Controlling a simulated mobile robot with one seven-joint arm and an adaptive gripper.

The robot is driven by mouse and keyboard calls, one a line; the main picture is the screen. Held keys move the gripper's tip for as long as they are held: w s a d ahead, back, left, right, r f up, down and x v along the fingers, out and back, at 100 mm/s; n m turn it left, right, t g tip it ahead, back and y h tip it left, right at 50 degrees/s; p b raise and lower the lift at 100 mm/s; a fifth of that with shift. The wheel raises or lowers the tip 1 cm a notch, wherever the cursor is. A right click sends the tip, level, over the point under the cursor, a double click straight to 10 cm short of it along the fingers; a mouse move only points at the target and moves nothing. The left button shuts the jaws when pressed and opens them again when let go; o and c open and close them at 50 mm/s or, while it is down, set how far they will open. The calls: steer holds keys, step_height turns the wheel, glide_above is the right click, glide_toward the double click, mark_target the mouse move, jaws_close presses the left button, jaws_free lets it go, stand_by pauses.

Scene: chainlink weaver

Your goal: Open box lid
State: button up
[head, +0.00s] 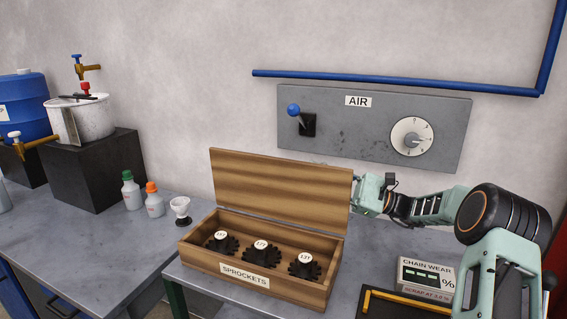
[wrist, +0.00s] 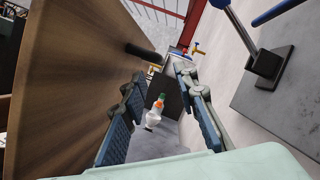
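The wooden box (head: 225,283), labelled "SPROCKETS", stands on the bench with its lid (head: 280,190) raised about upright at the back. Three dark sprockets with white tags (head: 261,254) sit inside. In the wrist view the lid (wrist: 75,65) is a large brown panel on the left, with a dark peg (wrist: 143,52) sticking out from it. My gripper (wrist: 160,85) is open and empty, with its left finger close to the lid; I cannot tell whether they touch. In the head view the gripper's fingers are hidden behind the lid's right edge.
The grey AIR panel (head: 375,130), with a blue-knobbed lever (head: 294,111) and a dial, is on the wall behind. A CHAIN WEAR box (head: 424,277) stands right of the sprocket box. Two bottles (head: 154,200) and a white cup (head: 181,208) stand on the left bench.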

mark_target(282, 163)
steer(key=x, duration=0.9)
steer(key=shift+a+p, duration=0.25)
steer(key=shift+p, duration=0.05)
jaws_close()
